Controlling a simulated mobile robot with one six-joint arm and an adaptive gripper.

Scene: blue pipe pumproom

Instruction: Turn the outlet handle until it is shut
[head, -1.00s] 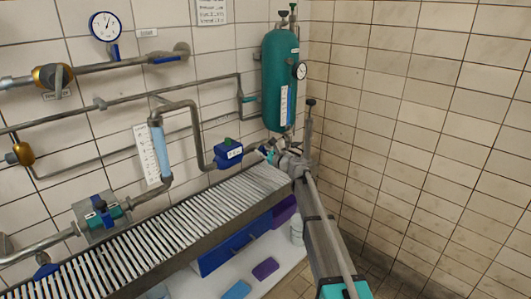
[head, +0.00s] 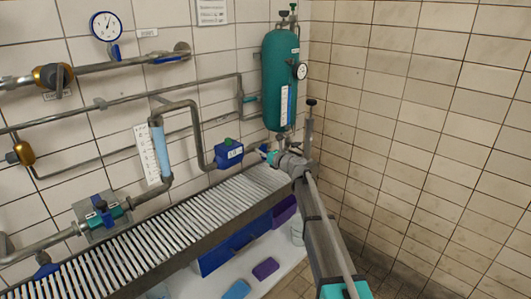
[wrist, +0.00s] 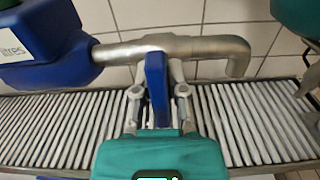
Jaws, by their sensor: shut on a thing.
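The outlet handle (wrist: 157,80) is a blue lever on a grey metal pipe (wrist: 205,47), seen close up in the wrist view. It stands upright in that picture, across the line of the pipe. My gripper (wrist: 158,92) is shut on it, with one grey finger on each side. In the head view my gripper (head: 268,154) is small, between the blue box and the foot of the green tank. The handle is mostly hidden there.
A blue box (head: 228,153) sits left of the handle on the pipe; it also shows in the wrist view (wrist: 45,45). The green tank (head: 279,85) stands above right. A slatted grating (head: 180,215) runs below. Tiled walls close the corner.

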